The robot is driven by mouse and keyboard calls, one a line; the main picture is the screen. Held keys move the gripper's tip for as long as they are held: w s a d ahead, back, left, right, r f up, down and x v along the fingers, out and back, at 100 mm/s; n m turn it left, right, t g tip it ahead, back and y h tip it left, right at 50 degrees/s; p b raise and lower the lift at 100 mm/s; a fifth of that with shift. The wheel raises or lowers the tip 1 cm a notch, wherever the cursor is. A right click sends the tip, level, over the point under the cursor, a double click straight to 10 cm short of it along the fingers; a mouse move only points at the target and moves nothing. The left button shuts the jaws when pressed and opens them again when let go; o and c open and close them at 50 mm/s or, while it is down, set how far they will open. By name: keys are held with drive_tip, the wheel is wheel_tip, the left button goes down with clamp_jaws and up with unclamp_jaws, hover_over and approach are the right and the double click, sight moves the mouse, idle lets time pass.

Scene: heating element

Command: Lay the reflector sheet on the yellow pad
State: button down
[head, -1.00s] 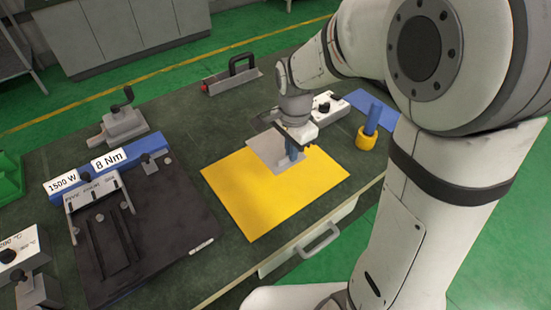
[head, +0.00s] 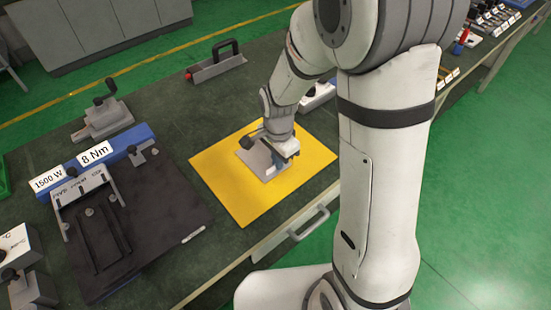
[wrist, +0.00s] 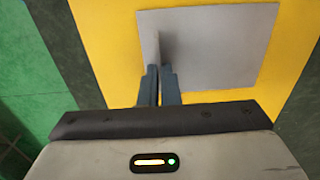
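The reflector sheet (head: 251,161) is a thin grey square plate with a small upright tab, seen clearly in the wrist view (wrist: 225,45). It is over the middle of the yellow pad (head: 240,206), roughly flat. I cannot tell whether it touches the pad. My gripper (head: 277,165) is above the sheet, its blue fingers pointing down. In the wrist view its fingers (wrist: 158,72) are close together on either side of the tab, shut on it. My gripper hides part of the sheet in the head view.
A black plate fixture (head: 165,215) with a blue labelled bar (head: 130,146) stands left of the pad. A grey clamp block (head: 103,120) and a handled tool (head: 216,66) stand behind. The bench's front edge and a drawer handle (head: 309,224) are near the pad.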

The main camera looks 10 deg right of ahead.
drive_tip(key=c, duration=1.6)
unclamp_jaws()
drive_tip(key=shift+f, duration=0.1)
drive_tip(key=shift+c, duration=0.2)
wheel_tip(320, 180, up, 12)
drive_tip(key=s+d+r+n+t, duration=0.1)
drive_tip(key=s+d+r+n, duration=0.1)
drive_tip(key=s+d+n, duration=0.2)
drive_tip(key=s+d+r+n+t, duration=0.1)
drive_tip(key=s+d+r+n, duration=0.2)
drive_tip(key=s+d+n, duration=0.2)
drive_tip(key=s+n, duration=0.2)
drive_tip(key=s, duration=0.2)
drive_tip(key=shift+s+r+t, duration=0.25)
drive_tip(key=shift+s+t, duration=0.1)
drive_tip(key=shift+t, duration=0.05)
drive_tip(key=shift+d, duration=0.1)
